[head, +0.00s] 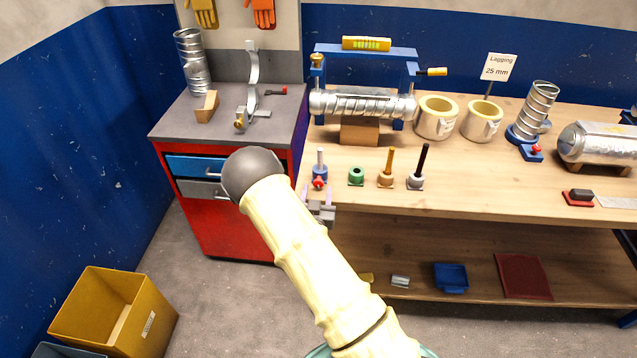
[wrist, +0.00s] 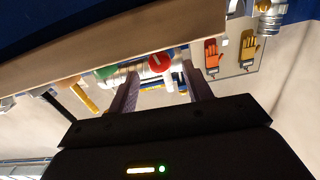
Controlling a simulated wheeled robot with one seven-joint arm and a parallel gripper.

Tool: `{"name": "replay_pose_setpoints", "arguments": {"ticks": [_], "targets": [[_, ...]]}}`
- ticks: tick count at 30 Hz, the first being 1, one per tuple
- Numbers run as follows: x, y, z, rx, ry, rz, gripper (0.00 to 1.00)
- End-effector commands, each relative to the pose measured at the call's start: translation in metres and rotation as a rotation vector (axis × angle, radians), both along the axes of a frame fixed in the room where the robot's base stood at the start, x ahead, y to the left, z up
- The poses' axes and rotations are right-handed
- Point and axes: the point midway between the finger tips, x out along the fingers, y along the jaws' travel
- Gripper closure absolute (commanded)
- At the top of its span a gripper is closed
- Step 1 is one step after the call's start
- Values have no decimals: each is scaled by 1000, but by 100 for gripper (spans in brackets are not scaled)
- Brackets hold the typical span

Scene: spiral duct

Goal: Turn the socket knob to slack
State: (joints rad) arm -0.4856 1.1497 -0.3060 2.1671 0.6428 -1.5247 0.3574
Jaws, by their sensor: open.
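The blue socket (head: 319,170) stands near the front edge of the workbench with a pale pin upright in it. Its red knob (head: 319,183) faces the front. In the wrist view, which is turned upside down, the red knob (wrist: 160,63) shows a white pointer line, slightly tilted. My gripper (head: 318,195) is in front of the knob with its fingers apart. In the wrist view my gripper (wrist: 159,73) has one finger on each side of the knob, with gaps showing. I cannot tell any slack marking.
Green (head: 356,176), orange (head: 386,180) and grey (head: 416,182) sockets stand to the right. A blue frame with a spiral duct (head: 360,105) is behind. Another red knob (head: 535,150) is on a blue duct stand further right. A red cabinet (head: 235,232) stands left.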

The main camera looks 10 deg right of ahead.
Motion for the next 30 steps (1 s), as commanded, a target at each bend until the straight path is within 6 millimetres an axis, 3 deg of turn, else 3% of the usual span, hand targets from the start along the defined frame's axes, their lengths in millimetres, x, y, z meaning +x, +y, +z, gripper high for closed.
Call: {"name": "replay_pose_setpoints", "arguments": {"ticks": [6,16,17,21,24,30], "targets": [[27,-9,1,0,0,0,50],[31,-10,0,-1,0,0,50],[31,-10,0,-1,0,0,52],[31,-10,0,0,0,0,79],[31,-10,0,0,0,0,95],[31,-10,0,-9,3,0,95]]}}
